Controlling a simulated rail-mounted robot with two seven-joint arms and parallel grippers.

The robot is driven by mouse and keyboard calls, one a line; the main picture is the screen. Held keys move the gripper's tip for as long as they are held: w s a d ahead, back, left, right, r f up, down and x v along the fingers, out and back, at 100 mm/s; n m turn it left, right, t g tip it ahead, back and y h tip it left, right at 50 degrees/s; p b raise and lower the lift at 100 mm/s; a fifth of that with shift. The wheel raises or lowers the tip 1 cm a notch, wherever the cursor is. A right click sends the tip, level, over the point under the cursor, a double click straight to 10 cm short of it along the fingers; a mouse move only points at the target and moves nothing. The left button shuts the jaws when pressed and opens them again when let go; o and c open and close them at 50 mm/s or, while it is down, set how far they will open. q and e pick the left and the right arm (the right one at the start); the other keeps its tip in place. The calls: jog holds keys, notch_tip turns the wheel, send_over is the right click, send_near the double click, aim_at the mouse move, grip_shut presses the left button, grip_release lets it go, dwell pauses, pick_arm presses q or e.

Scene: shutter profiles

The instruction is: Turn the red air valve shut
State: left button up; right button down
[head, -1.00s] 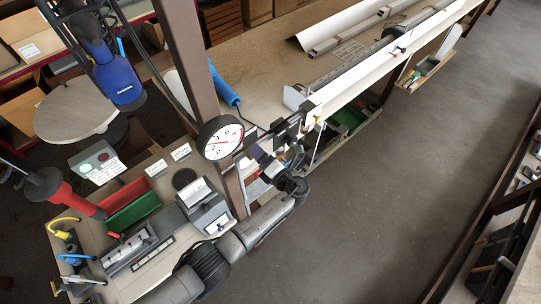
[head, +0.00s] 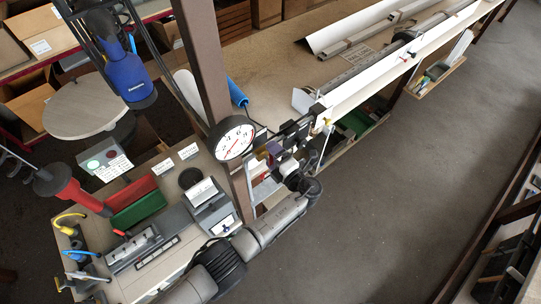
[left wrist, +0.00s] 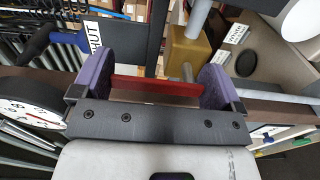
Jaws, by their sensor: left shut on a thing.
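The red air valve's flat handle (left wrist: 158,86) lies between the two purple fingers of my left gripper (left wrist: 160,84) in the left wrist view. The gripper is shut on it. The brass valve body (left wrist: 188,50) shows just beyond the handle, with a grey pipe rising from it. In the head view my left gripper (head: 273,150) is just right of the round pressure gauge (head: 232,138), at the post by the bench end. The handle is too small and covered to make out there. My right gripper is not in view.
A brown post (head: 204,62) stands beside the gauge. A white label (left wrist: 94,31) ending in "HUT" shows near the left finger. A long bench (head: 278,75) with profiles runs to the upper right. The grey floor (head: 400,190) on the right is clear.

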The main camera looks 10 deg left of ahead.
pick_arm(q)
jog(key=shift+r, duration=0.1)
jog(key=o, duration=0.9)
jog(key=shift+o, duration=0.2)
jog(key=v, duration=0.7)
jog(key=shift+s+d+b, duration=0.15)
jog(key=shift+d+b, duration=0.05)
jog(key=shift+b, duration=0.1)
